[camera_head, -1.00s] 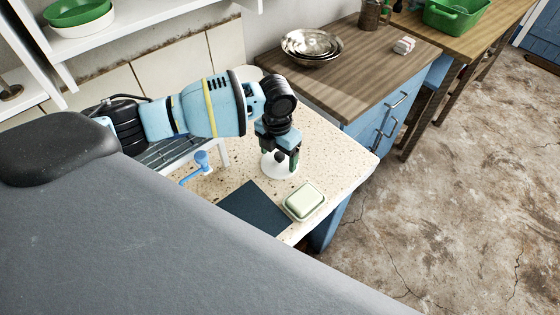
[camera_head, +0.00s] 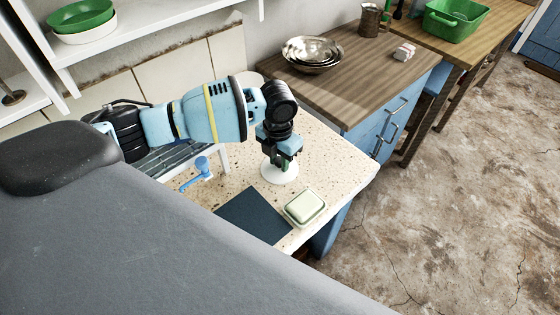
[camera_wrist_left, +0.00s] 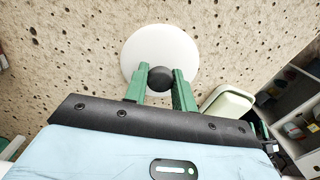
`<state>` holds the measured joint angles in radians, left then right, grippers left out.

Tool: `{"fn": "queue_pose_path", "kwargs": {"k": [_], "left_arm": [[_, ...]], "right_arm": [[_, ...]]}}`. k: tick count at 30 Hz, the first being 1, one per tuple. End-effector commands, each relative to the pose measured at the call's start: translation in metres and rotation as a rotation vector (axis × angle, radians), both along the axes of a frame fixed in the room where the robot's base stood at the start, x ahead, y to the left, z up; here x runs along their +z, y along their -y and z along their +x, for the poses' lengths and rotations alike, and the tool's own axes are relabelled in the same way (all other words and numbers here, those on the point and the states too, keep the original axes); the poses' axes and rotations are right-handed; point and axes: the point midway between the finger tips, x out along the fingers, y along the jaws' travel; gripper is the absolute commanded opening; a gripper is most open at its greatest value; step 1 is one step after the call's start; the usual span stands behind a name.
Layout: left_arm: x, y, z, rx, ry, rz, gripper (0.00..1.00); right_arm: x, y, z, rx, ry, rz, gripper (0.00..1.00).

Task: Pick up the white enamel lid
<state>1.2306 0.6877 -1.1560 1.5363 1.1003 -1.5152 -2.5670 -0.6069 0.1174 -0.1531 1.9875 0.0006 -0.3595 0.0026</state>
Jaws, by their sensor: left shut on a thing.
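The white enamel lid (camera_head: 279,174) is a round white disc on the speckled stone top, below my left gripper (camera_head: 279,158). In the left wrist view the lid (camera_wrist_left: 160,48) has a dark round knob (camera_wrist_left: 160,78) near its middle. The green fingers of my left gripper (camera_wrist_left: 160,84) are shut on that knob, one on each side. I cannot tell whether the lid is touching the stone or just above it. My right gripper is not in view.
A dark blue mat (camera_head: 252,215) and a pale soap-like block in a green-rimmed dish (camera_head: 304,207) lie close in front of the lid. A blue-handled brush-like thing (camera_head: 199,170) is to the left. A wooden-topped cabinet (camera_head: 350,75) with metal bowls (camera_head: 312,53) stands behind.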

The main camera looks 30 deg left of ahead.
Motion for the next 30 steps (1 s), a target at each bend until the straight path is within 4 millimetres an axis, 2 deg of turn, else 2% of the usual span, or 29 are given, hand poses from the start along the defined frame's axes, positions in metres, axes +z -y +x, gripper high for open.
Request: {"fn": "queue_pose_path", "kwargs": {"k": [1,4,9,21,30], "left_arm": [[-0.003,-0.003,-0.003,0.003,-0.013,0.006,0.02],[0.006,-0.002,-0.003,0.003,-0.012,0.006,0.02],[0.033,-0.001,-0.001,0.0,-0.005,0.002,0.02],[0.039,0.087,-0.031,-0.005,-0.005,-0.002,0.02],[0.045,0.135,-0.047,-0.002,-0.004,0.0,0.02]], "right_arm": [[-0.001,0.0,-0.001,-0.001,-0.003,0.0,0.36],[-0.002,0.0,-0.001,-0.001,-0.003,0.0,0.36],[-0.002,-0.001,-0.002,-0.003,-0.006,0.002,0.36],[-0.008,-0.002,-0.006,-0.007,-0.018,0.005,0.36],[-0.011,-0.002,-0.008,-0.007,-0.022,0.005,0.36]]}}
